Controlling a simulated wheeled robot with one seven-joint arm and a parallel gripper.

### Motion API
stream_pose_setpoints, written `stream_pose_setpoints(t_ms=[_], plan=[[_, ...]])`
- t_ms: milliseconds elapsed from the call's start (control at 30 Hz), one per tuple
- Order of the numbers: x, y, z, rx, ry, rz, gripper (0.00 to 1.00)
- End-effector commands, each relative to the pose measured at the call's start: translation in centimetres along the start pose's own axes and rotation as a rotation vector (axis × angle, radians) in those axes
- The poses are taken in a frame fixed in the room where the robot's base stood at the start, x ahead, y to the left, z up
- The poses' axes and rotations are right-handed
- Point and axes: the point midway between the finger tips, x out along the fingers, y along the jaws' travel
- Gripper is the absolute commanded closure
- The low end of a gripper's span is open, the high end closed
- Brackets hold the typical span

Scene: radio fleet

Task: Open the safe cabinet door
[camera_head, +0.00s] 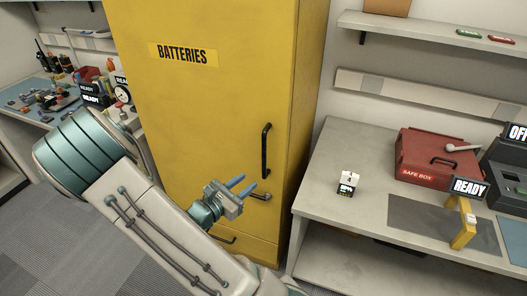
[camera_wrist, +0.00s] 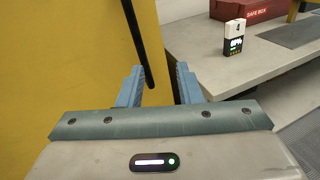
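The tall yellow cabinet (camera_head: 205,95) marked "BATTERIES" stands in the middle of the head view, its door flush and shut. My gripper (camera_head: 241,186) is open and empty, just left of and below the bar in the head view. In the wrist view the bar (camera_wrist: 139,40) runs down into the gap between my two blue fingers (camera_wrist: 158,80), nearer the left one. I cannot tell whether they touch it.
A grey bench (camera_head: 325,167) right of the cabinet holds a small numbered device (camera_head: 346,184), a red "SAFE BOX" (camera_head: 432,160) and a yellow stand (camera_head: 463,226) with a "READY" sign. A cluttered workbench (camera_head: 30,118) is at left. Grey floor (camera_head: 70,240) is open in front.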

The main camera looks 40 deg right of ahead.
Motion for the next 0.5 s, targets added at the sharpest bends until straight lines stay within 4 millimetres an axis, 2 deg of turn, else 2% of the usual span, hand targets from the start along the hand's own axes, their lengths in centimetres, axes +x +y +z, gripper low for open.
stream_pose_setpoints(t_ms=[100, 267, 367, 500], plan=[[0.0, 1.4, -0.2, -0.081, -0.044, 0.088, 0.68], [0.2, 2.2, -0.4, -0.117, -0.064, 0.13, 0.68], [1.1, 2.3, -0.4, -0.117, -0.065, 0.129, 0.68], [3.6, 2.5, -0.1, -0.118, -0.065, 0.126, 0.68]])
